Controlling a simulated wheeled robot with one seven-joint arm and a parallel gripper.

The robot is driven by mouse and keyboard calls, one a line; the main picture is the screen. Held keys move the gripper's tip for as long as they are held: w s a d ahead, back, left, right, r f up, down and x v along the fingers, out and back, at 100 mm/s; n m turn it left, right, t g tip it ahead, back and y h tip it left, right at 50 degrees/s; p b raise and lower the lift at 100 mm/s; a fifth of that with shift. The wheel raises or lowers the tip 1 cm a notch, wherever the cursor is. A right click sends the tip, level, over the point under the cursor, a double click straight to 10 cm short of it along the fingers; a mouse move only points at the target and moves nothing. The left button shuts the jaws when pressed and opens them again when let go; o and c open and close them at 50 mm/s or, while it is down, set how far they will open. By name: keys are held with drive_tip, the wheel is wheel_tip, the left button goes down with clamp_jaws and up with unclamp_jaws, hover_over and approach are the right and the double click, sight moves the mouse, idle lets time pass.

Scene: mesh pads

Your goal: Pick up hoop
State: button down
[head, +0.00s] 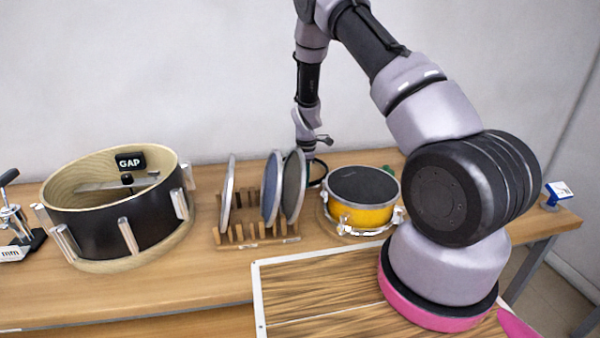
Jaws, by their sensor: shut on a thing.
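My gripper (308,150) points down behind the slotted rack, near the back of the bench. It is small in the head view, and its fingertips are partly hidden by the rearmost pad. It is shut on a thin dark curved piece that looks like the hoop (324,172). Only a short arc of the hoop shows, between the rack and the yellow drum; the pads hide the rest. I cannot tell whether it touches the bench.
A wooden rack (258,240) holds upright round pads (271,188). A yellow drum (367,214) with a dark top stands to its right. A large black drum shell (105,232) stands left. The wooden bench (150,290) is clear in front.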

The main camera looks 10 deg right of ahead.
wheel_tip(320, 180, up, 22)
idle(1.1)
drive_tip(key=shift+s, duration=0.1)
